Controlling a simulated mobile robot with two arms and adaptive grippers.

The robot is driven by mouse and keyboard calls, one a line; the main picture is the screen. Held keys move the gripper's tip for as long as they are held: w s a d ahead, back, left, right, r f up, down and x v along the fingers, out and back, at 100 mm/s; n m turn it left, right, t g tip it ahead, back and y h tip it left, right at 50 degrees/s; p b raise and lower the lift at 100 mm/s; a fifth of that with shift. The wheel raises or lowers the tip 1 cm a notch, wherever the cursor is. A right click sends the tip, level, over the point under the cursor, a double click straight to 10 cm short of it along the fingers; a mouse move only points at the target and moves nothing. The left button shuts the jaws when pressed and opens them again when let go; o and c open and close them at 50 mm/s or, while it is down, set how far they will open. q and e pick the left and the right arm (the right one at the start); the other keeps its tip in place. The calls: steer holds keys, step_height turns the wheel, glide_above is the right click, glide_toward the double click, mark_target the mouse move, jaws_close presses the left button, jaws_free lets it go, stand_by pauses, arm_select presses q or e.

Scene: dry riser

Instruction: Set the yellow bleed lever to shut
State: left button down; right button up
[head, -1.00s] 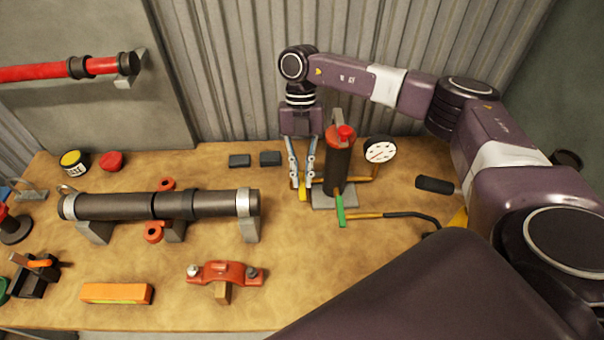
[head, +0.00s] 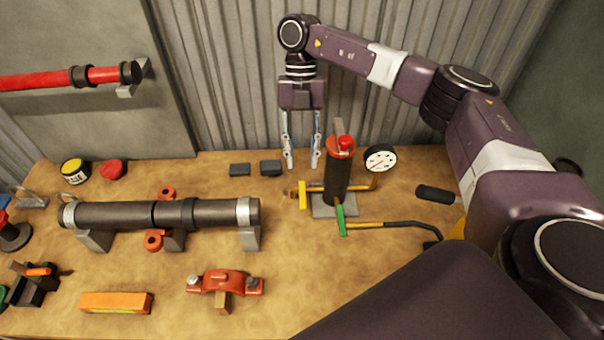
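The yellow bleed lever (head: 302,194) sits low on the left side of the black test pump (head: 336,181) with its red top. The lever stands across the short brass pipe it is mounted on. My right gripper (head: 302,165) hangs above and behind the lever, fingers pointing down and spread apart. Nothing is between the fingers, and they are clear of the lever. A green lever (head: 341,220) is on the front of the pump. My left gripper is not in view.
A white gauge (head: 380,158) stands right of the pump. A dark pipe on stands (head: 120,213) lies to the left. Two dark blocks (head: 270,168) lie behind. The bench front is clear right of the red clamp (head: 225,283).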

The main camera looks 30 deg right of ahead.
steer(key=shift+v, duration=2.35)
steer(key=shift+f, duration=0.15)
